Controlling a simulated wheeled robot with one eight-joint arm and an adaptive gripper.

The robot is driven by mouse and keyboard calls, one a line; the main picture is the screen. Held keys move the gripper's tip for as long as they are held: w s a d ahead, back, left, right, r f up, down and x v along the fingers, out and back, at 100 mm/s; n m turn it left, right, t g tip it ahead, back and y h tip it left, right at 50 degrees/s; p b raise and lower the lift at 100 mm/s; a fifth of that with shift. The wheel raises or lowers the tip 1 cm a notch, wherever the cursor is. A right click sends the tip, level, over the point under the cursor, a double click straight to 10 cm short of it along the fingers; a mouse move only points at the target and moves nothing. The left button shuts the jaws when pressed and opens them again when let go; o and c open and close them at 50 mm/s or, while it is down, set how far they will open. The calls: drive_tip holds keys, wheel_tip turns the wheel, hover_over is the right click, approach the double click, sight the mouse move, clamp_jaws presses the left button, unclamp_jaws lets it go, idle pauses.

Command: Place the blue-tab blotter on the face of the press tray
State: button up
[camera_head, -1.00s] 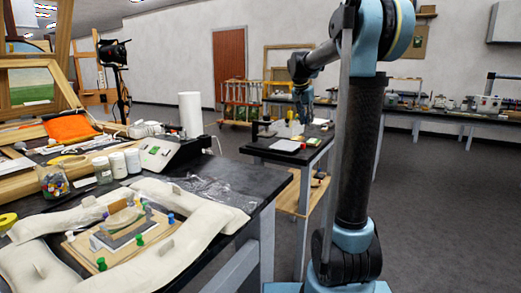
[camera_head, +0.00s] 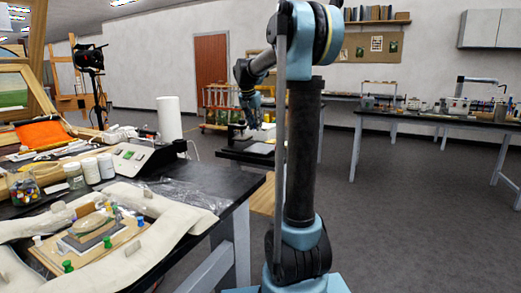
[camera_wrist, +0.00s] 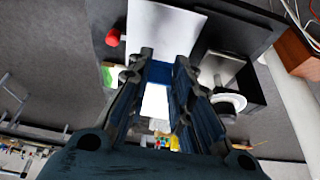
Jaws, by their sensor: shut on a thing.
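My gripper (camera_head: 252,122) hangs over the small black side table (camera_head: 232,154) behind my arm. In the wrist view its fingertips (camera_wrist: 163,62) are closed around a blue tab with a white sheet, the blue-tab blotter (camera_wrist: 158,71). The white part shows between the fingers, partly hidden by them. I cannot tell for sure which thing is the press tray. On the near bench, a wooden board (camera_head: 112,252) carries a grey layered piece with an oval fragment on top, and several coloured pins stand around it.
Pale padded rolls (camera_head: 160,240) surround the board on the black bench. In the wrist view, a white panel (camera_wrist: 165,28), a red object (camera_wrist: 113,37) and a black box (camera_wrist: 245,92) lie near my gripper.

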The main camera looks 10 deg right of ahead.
approach(257, 151)
drive_tip(key=shift+w+x, duration=0.2)
drive_tip(key=shift+x, duration=1.15)
drive_tip(key=shift+w+x, duration=0.25)
drive_tip(key=shift+x, duration=1.1)
drive_tip(key=shift+d+f, duration=0.1)
drive_tip(key=shift+f, duration=0.25)
drive_tip(key=o, duration=0.8)
drive_tip(key=shift+r, duration=0.35)
drive_tip(key=v, duration=1.2)
drive_tip(key=shift+r, duration=0.25)
